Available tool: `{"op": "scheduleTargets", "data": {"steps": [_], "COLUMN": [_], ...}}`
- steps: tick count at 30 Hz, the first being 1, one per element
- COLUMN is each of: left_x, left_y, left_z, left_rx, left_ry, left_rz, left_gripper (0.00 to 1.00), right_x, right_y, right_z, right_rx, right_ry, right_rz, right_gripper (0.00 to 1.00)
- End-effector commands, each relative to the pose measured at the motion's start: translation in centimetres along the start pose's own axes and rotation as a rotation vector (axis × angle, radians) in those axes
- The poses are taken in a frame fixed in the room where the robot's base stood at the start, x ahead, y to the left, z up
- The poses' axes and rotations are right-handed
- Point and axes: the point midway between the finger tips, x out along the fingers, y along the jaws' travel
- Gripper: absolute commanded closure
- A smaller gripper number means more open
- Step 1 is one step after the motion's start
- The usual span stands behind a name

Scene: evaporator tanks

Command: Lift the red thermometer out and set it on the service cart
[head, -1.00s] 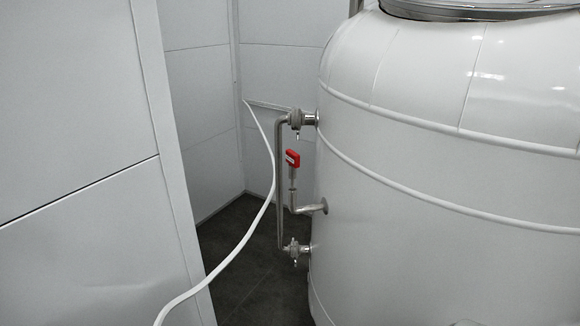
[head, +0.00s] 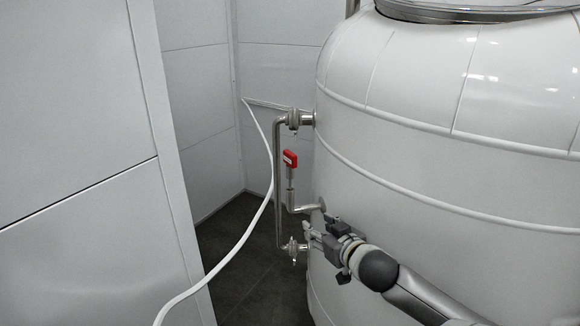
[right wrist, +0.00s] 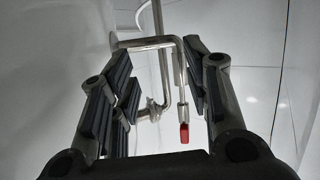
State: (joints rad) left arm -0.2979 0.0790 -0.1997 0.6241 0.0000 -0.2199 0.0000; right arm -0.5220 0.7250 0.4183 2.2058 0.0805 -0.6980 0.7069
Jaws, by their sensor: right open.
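The red thermometer (head: 290,159) stands upright in the bent metal pipe (head: 303,208) on the side of the white tank (head: 440,150). Its red head also shows in the right wrist view (right wrist: 184,133), where the view looks turned over. My right gripper (head: 318,232) is open and empty, in front of the tank, below and to the right of the thermometer and apart from it. In the right wrist view its dark fingers (right wrist: 160,95) stand wide, with the pipe and thermometer seen between them. My left gripper is not in view. The service cart is not in view.
A vertical steel pipe (head: 278,180) with an upper valve (head: 294,119) and a lower valve (head: 293,247) runs just left of the thermometer. A white hose (head: 240,240) hangs farther left. White wall panels (head: 80,140) close the left side.

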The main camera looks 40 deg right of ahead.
Motion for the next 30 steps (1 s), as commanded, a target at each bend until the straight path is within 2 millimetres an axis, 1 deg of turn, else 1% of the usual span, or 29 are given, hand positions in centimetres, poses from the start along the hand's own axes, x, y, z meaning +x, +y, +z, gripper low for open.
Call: {"op": "scheduleTargets", "data": {"steps": [1, 3, 6, 9, 13, 18, 24, 30], "left_x": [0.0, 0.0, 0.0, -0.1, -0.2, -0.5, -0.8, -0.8], "left_y": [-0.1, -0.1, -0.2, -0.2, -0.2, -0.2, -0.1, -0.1], "left_z": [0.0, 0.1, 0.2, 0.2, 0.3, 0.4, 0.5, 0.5], "left_rx": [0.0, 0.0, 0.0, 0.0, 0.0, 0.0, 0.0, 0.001], "left_ry": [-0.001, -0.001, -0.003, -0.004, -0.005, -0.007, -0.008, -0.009], "left_rz": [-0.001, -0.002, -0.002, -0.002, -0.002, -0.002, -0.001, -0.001], "left_gripper": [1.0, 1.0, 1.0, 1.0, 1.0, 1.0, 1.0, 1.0], "right_x": [-0.5, -0.9, -1.5, -1.9, -1.6, 0.3, 2.3, 3.2], "right_y": [-0.1, -0.2, -0.5, -0.8, -0.9, -1.1, -1.3, -1.4], "right_z": [-3.9, -7.7, -11.7, -13.8, -15.0, -15.7, -16.2, -16.3], "right_rx": [0.002, 0.02, 0.038, 0.048, 0.053, 0.052, 0.054, 0.053], "right_ry": [0.077, 0.16, 0.245, 0.291, 0.311, 0.313, 0.311, 0.308], "right_rz": [-0.024, -0.055, -0.096, -0.123, -0.135, -0.134, -0.133, -0.133], "right_gripper": [0.56, 0.56, 0.56, 0.56, 0.56, 0.56, 0.56, 0.56]}}
